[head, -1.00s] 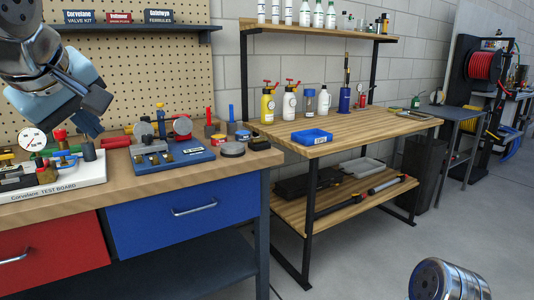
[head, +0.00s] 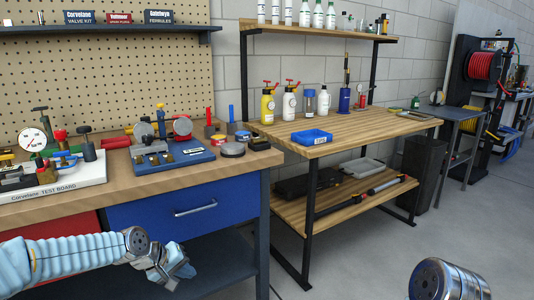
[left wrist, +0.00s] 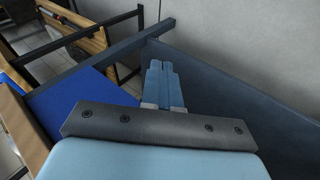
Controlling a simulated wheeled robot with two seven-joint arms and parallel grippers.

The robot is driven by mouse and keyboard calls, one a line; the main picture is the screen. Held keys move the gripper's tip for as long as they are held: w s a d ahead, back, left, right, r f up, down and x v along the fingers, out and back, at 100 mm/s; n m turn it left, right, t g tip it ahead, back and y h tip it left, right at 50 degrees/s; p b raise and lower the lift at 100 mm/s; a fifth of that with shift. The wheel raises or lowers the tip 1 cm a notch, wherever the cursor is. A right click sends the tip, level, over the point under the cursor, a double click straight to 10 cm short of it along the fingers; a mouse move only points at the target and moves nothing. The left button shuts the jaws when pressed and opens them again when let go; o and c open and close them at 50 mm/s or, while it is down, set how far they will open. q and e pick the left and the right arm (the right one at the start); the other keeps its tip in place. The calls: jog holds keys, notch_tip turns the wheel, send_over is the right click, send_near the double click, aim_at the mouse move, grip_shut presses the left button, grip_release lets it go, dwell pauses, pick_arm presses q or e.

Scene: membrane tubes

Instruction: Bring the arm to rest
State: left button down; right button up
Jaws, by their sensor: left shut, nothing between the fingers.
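My left arm comes in from the left in the head view, low in front of the workbench drawers. My left gripper (head: 182,270) is below the benchtop, in front of the blue drawer's lower edge and the dark lower shelf. In the left wrist view its two light blue fingers (left wrist: 163,82) lie together, shut and empty. At the lower right of the head view a metal cylindrical part of my own body shows; my right gripper is not seen.
The workbench (head: 235,165) holds a white test board (head: 60,185), a blue valve base (head: 172,160) and several fittings. Its blue drawer (head: 180,208) is closed. A wooden table (head: 370,130) with bottles and a blue tray (head: 312,137) stands to the right. Open floor lies at right.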

pick_arm(q)
jog(key=s+d+f+m+g, duration=0.1)
jog(key=s+d+f, duration=0.25)
jog(key=f, duration=0.35)
jog(key=s+d+f+g, duration=0.1)
jog(key=s+d+f, duration=0.2)
jog(key=s+f, duration=0.35)
jog(key=s+d+f+m+g, duration=0.1)
jog(key=s+d+f, duration=0.2)
jog(key=f, duration=0.5)
jog(key=s+f+m+g, duration=0.1)
jog(key=s+f, duration=0.3)
jog(key=s, duration=0.3)
jog(key=s+d+f+m+g, duration=0.1)
jog(key=s+f, duration=0.4)
jog(key=s, duration=0.3)
jog(key=shift+d+f+y, duration=0.15)
jog(key=shift+d+y, duration=0.05)
jog(key=shift+y, duration=0.1)
jog(key=c, duration=1.8)
grip_release()
jog(key=shift+w, duration=0.1)
